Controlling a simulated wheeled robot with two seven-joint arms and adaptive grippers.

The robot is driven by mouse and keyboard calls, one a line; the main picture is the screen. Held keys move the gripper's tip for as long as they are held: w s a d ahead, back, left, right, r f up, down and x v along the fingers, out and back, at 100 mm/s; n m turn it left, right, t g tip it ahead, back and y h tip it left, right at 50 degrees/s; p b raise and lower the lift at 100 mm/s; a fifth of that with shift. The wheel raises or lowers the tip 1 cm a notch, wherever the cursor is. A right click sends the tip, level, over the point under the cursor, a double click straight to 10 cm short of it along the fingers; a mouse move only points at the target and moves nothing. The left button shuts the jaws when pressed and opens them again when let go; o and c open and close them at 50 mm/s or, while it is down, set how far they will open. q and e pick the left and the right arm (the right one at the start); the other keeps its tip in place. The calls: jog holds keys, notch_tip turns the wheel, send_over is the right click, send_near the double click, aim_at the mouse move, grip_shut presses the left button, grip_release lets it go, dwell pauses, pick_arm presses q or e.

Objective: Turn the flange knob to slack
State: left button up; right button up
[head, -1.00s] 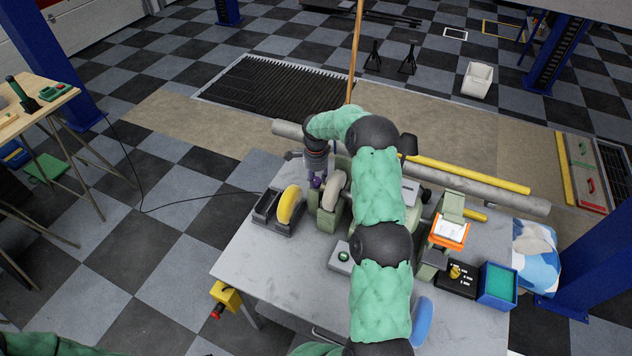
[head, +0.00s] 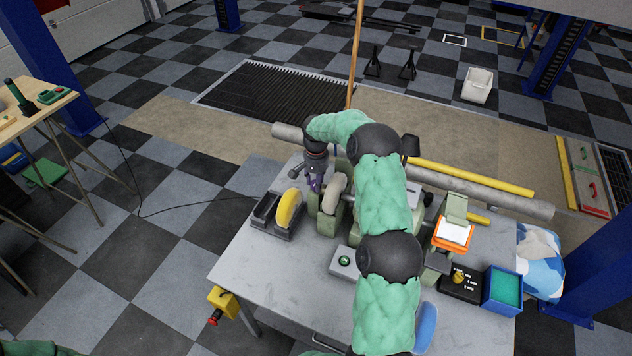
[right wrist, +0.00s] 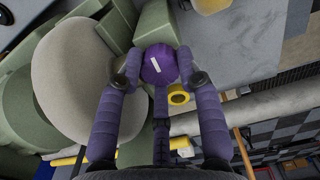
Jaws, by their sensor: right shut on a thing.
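The flange knob is purple with a short white mark on its face (right wrist: 157,66). It sits on the green bench grinder (right wrist: 120,22), beside a pale round wheel (right wrist: 72,78). My right gripper (right wrist: 160,58) has its purple fingers closed around the knob, touching its sides. In the head view the right gripper (head: 316,183) reaches down at the grinder's left end, next to the pale wheel (head: 333,190). The knob is mostly hidden there by the fingers. The white mark lies slightly tilted in the wrist view. My left gripper is out of the head view.
A dark tray (head: 268,213) with a yellow wheel (head: 289,207) stands left of the grinder. A grey button box (head: 345,262) is in front. A long grey pipe (head: 500,196) and a yellow tube (head: 480,178) lie behind. The bench front left (head: 265,270) is clear.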

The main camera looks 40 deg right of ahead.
jog(key=shift+a+n, duration=0.1)
jog(key=shift+n, duration=0.5)
jog(key=o, duration=1.1)
jog(key=shift+o, duration=0.2)
notch_tip(320, 180, up, 12)
dwell(0.3)
